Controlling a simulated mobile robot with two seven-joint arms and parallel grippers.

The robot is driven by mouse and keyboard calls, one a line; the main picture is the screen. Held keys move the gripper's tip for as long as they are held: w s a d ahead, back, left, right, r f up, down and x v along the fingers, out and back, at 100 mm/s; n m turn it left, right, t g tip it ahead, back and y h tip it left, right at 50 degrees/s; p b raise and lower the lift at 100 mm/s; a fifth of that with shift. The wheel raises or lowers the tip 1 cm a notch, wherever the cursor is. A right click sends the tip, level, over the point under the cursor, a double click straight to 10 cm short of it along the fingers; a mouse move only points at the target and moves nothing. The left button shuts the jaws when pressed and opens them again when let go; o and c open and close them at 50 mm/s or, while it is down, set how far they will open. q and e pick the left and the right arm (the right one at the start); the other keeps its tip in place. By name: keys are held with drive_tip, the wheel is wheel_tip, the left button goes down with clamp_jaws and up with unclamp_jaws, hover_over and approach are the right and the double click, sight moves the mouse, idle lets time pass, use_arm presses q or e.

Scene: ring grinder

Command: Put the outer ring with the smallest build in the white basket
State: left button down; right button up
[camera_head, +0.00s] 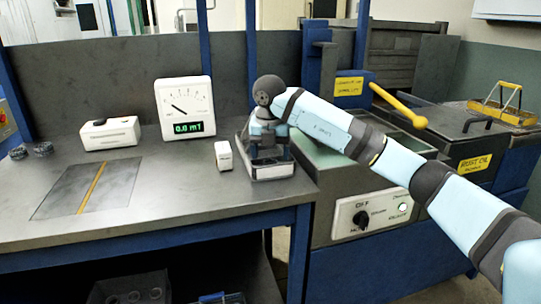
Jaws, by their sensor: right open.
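Two small dark rings, one (18,153) and another (43,149), lie at the far left of the workbench; I cannot tell their build from here. My right arm reaches in from the right, and my right gripper (268,148) points down over a small stand with a pale base (270,171) near the bench's right end. The gripper is open; its fingers blend with the stand, and whether a ring sits between them is not clear. I see no white basket for certain. My left gripper is not in view.
A gauge reading about 0.0 (185,107), a white box-like device (110,133) and a small white block (223,155) stand on the bench (160,215). The bench front is clear.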

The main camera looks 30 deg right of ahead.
drive_tip(key=r, duration=0.2)
drive_tip(key=r+p, duration=0.1)
drive_tip(key=r, duration=0.1)
drive_tip(key=shift+s+a+r, duration=0.1)
drive_tip(key=shift+s+a, duration=0.1)
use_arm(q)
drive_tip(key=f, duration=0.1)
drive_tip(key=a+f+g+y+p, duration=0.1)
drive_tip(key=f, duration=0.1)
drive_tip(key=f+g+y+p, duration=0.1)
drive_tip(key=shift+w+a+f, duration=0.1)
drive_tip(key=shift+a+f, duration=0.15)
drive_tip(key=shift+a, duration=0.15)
use_arm(e)
wheel_tip(320, 180, up, 8)
drive_tip(key=s, duration=0.1)
drive_tip(key=shift+a+f, duration=0.2)
drive_tip(key=shift+a, duration=0.15)
